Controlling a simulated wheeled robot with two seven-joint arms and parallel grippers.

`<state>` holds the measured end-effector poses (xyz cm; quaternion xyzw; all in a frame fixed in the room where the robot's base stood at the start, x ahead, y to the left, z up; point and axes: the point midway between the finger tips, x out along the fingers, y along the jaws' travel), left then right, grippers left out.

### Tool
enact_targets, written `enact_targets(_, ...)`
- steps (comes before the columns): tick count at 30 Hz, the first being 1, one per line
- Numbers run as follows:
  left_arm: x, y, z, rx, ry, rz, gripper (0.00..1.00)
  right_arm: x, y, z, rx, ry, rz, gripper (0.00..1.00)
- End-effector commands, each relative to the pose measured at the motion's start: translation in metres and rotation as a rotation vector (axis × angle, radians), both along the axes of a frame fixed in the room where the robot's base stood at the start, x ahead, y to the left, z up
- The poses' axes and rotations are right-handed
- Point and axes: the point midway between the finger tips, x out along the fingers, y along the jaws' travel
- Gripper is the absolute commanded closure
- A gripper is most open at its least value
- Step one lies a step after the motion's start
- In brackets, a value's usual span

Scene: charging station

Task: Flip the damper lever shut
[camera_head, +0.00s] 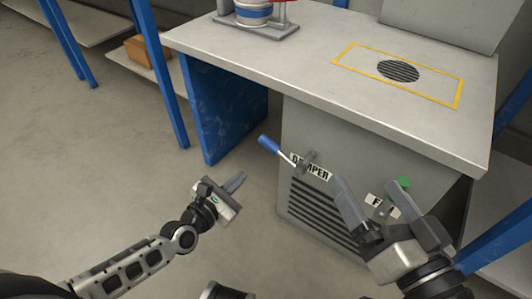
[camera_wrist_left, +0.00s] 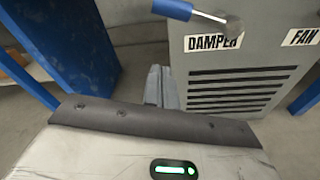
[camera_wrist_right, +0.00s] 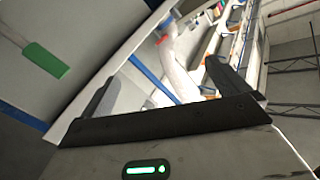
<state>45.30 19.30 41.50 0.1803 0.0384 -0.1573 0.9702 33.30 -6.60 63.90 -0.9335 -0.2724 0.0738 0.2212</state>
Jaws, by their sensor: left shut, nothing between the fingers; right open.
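The damper lever has a blue handle (camera_head: 269,144) on a thin metal rod that runs down right to a pivot by the DAMPER label (camera_head: 311,167) on the cabinet front. The handle points up and left, past the cabinet's left edge. The blue handle also shows at the top of the left wrist view (camera_wrist_left: 172,9). My left gripper (camera_head: 236,182) is shut and empty, below and left of the handle, apart from it. My right gripper (camera_head: 368,190) is open and empty in front of the cabinet, right of the damper label.
A green-handled lever (camera_head: 403,183) by the FAN label (camera_head: 377,206) is close to my right gripper; its green handle shows in the right wrist view (camera_wrist_right: 46,60). The grey tabletop (camera_head: 300,60) overhangs the cabinet. A blue table leg panel (camera_head: 225,110) stands left. Floor at left is clear.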

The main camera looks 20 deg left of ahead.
Motion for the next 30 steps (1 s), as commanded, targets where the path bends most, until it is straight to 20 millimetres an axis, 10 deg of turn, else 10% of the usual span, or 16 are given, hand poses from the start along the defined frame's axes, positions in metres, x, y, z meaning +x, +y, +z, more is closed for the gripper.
enact_targets(11, 0.007, -0.003, -0.001, 0.002, -0.001, 0.000, 1.00, 0.002, -0.001, 0.002, -0.008, -0.023, -0.004, 0.00)
enact_targets(27, 0.098, -0.031, -0.015, 0.003, -0.001, -0.002, 1.00, 0.019, -0.008, 0.051, -0.121, -0.472, -0.063, 0.00)
enact_targets(30, 0.089, -0.035, 0.006, -0.001, 0.001, -0.002, 1.00, 0.016, -0.007, 0.040, -0.083, -0.315, -0.048, 0.00)
